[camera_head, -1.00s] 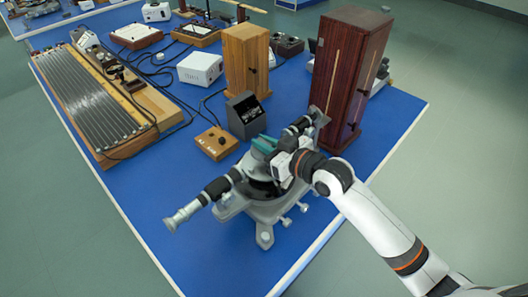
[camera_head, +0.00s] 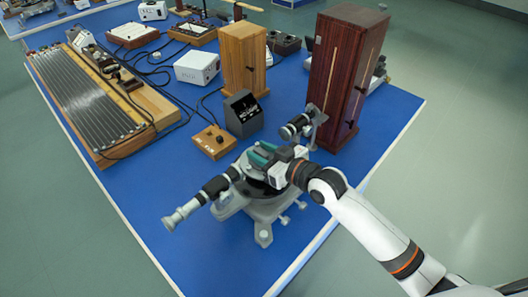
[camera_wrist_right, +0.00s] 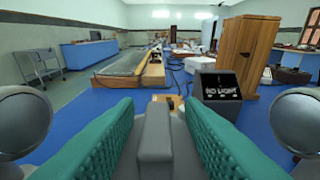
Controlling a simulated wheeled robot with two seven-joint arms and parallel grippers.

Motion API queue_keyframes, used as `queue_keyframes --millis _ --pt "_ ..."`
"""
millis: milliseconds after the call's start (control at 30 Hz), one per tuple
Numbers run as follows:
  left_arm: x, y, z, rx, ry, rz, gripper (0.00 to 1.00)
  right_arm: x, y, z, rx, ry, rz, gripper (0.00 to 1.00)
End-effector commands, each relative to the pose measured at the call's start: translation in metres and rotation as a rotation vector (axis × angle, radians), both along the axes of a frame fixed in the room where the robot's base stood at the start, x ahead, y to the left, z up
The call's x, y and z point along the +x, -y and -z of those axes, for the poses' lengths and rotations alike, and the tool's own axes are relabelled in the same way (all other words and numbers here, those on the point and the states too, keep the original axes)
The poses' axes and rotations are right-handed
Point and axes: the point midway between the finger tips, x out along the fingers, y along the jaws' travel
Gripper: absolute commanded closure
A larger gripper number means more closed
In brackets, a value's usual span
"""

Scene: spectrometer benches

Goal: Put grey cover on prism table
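The spectrometer (camera_head: 265,208) stands near the front edge of the blue bench, with one black-and-silver tube (camera_head: 205,195) pointing front left and another (camera_head: 296,128) toward the back. My right gripper (camera_head: 262,153) is over its middle, and its body hides most of the prism table. In the right wrist view, its two teal finger pads (camera_wrist_right: 158,125) stand apart on either side of a grey block (camera_wrist_right: 155,145), which looks like the grey cover. Narrow dark gaps seem to show beside it. What lies under the block is hidden. My left gripper is not in view.
A dark red cabinet (camera_head: 345,75) stands close behind the spectrometer. A light wooden cabinet (camera_head: 244,60) is farther back. The bench front left is clear.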

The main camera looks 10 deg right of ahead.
Motion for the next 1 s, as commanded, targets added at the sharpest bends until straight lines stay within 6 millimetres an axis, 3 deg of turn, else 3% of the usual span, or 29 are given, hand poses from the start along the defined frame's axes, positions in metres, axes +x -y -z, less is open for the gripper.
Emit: queue_keyframes --millis 167,600,1000 --pt "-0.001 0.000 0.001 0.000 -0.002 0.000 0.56 -0.008 0.006 -0.003 -0.002 -0.001 0.001 0.64" --pt "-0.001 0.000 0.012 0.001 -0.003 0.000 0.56 -0.082 0.054 -0.020 -0.003 -0.003 -0.001 0.64" --pt "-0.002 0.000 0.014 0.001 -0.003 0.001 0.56 -0.098 0.065 -0.027 0.000 0.000 -0.001 0.64"
